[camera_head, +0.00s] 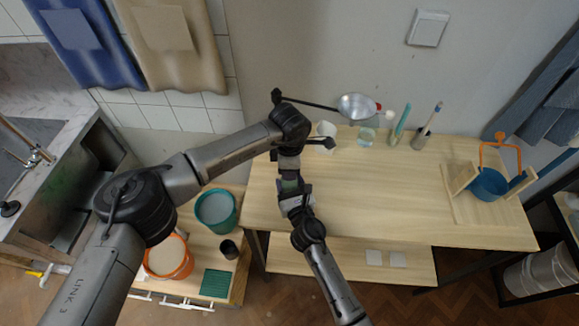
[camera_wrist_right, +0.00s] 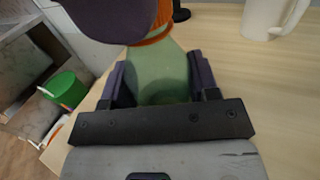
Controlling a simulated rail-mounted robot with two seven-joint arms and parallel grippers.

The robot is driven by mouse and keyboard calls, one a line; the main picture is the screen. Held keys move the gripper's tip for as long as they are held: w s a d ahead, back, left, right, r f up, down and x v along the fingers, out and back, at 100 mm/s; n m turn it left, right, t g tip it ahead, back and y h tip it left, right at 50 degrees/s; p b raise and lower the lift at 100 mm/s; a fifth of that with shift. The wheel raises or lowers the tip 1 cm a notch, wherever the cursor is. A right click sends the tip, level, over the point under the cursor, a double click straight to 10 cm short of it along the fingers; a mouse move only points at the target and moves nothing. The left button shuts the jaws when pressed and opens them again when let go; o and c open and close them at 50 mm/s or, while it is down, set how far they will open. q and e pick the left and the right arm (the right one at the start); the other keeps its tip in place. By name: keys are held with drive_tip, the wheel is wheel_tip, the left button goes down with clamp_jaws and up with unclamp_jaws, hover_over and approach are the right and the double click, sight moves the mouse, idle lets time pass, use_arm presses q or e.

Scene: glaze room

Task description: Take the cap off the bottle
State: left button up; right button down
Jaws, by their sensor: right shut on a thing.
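The green bottle (camera_wrist_right: 163,78) is between the fingers of my right gripper (camera_wrist_right: 160,85), which is shut on its body. A small bit of green shows between the arms in the head view (camera_head: 291,186). An orange band (camera_wrist_right: 152,35), apparently the cap, shows at the bottle's top. A dark purple part, apparently a finger of my left gripper (camera_wrist_right: 112,18), covers much of the band. In the head view my left gripper (camera_head: 289,168) is right above my right gripper (camera_head: 294,194). Whether the left fingers are closed on the cap is hidden.
A white mug (camera_head: 327,130) stands behind the grippers, with a lamp (camera_head: 357,106) close by. A glass jar (camera_head: 366,136) and brush holders (camera_head: 420,138) stand at the back. A blue pot (camera_head: 489,184) is at the right. The middle of the wooden table (camera_head: 390,195) is clear.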

use_arm(q)
drive_tip(key=n, duration=1.5)
drive_tip(key=shift+n, duration=0.4)
drive_tip(key=n, duration=1.4)
drive_tip(key=shift+r+n, duration=0.1)
drive_tip(key=shift+n, duration=0.3)
drive_tip(key=shift+r, duration=0.3)
